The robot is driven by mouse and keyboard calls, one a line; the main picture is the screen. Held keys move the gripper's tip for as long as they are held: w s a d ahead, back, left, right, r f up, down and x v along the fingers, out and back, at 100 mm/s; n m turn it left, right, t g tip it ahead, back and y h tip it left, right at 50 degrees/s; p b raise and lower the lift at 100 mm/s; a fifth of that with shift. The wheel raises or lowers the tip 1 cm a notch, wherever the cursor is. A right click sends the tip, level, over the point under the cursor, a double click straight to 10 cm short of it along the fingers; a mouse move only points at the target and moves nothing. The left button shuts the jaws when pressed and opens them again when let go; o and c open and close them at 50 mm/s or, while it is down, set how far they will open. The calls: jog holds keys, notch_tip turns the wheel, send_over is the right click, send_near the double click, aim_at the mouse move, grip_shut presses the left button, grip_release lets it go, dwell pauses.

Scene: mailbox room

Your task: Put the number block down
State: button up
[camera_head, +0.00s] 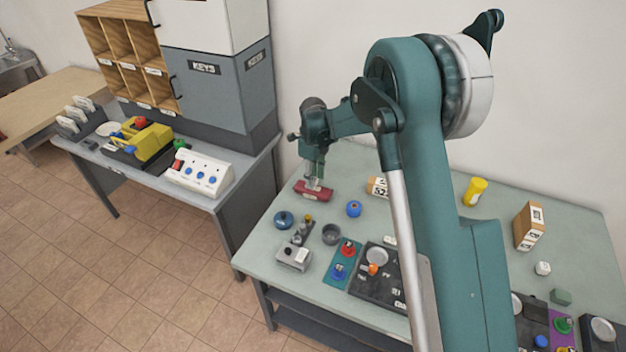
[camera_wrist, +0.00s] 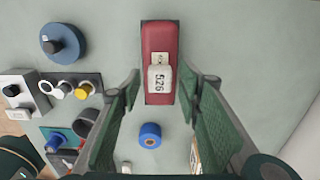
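The number block (camera_wrist: 159,79) is small and white, with 526 on its face. It stands on a dark red base (camera_wrist: 161,36) that has a pale label with small print. The block also shows in the head view (camera_head: 312,183), on the same red base (camera_head: 314,193) near the table's back left. My gripper (camera_wrist: 160,82) is open around the block, with a gap between each green finger and the block's sides. In the head view my gripper hangs directly above the red base and partly covers the block.
A blue round item (camera_head: 354,208), a blue knob (camera_head: 284,219) and a grey cup (camera_head: 331,234) stand in front of the base. A numbered box (camera_head: 378,187) is close on the right. A grey switch unit (camera_head: 294,256) is nearer the front edge.

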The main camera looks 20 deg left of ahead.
aim_at(314, 179)
notch_tip(314, 179, up, 11)
dwell(0.5)
dwell(0.6)
jog(key=s+d+r+n+t, duration=0.1)
jog(key=d+r+n, duration=0.1)
jog(key=d+r, duration=0.6)
jog(key=s+d+r+n+t, duration=0.1)
jog(key=d+r+n, duration=0.1)
jog(key=d+r, duration=0.65)
jog(key=s+d+r+n+t+y, duration=0.1)
jog(key=s+d+r+n, duration=0.2)
jog(key=d, duration=0.6)
jog(key=s+d+r+n, duration=0.2)
jog(key=s+d, duration=0.3)
jog(key=d, duration=0.5)
jog(key=s+d+r+n+t, duration=0.2)
jog(key=s+d+n, duration=0.2)
jog(key=s+d, duration=0.9)
jog(key=s+d+f+n+t+h, duration=0.1)
jog(key=s+d+f+n, duration=0.4)
jog(key=s+d, duration=0.5)
jog(key=shift+s+d+t, duration=0.25)
jog(key=shift+s+t, duration=0.35)
jog(key=shift+s, duration=0.5)
